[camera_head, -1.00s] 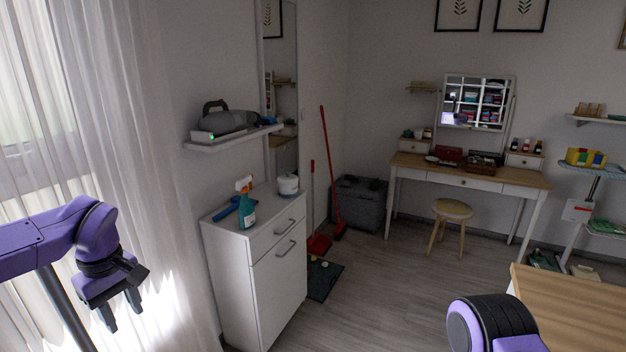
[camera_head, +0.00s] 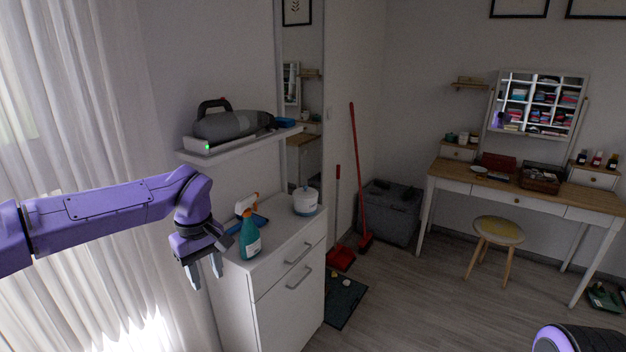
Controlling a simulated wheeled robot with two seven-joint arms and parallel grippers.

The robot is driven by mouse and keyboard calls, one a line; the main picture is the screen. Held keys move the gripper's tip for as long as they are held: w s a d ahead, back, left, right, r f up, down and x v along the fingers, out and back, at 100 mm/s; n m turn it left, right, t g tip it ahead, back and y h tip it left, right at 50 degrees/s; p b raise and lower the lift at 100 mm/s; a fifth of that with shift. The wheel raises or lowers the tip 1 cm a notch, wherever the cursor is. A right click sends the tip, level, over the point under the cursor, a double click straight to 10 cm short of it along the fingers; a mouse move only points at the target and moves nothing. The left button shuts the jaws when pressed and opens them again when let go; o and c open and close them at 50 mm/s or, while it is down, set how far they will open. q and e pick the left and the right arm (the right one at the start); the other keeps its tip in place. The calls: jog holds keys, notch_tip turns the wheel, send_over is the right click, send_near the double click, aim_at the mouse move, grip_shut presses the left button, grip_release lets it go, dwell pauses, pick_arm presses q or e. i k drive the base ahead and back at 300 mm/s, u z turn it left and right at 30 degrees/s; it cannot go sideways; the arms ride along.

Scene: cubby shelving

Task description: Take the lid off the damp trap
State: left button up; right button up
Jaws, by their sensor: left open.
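The damp trap, probably the small round white tub (camera_head: 306,202) with a lid on, stands upright on top of the white cabinet (camera_head: 268,262), near its back right corner. My left gripper (camera_head: 206,274) is open and empty, pointing down beside the cabinet's left side. It is to the left of the tub and apart from it. My right gripper is out of view; only a piece of my right arm shows at the bottom right.
A teal spray bottle (camera_head: 250,238) stands on the cabinet between my left gripper and the tub, with a blue item (camera_head: 240,222) behind it. A wall shelf (camera_head: 240,146) with a grey handheld vacuum (camera_head: 232,124) hangs above. A red broom (camera_head: 358,180) leans beyond the cabinet.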

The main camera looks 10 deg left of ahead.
aim_at(304, 194)
jog(key=i, duration=0.85)
jog(key=z, duration=0.8)
jog(key=i, duration=2.55)
jog(key=u, duration=2)
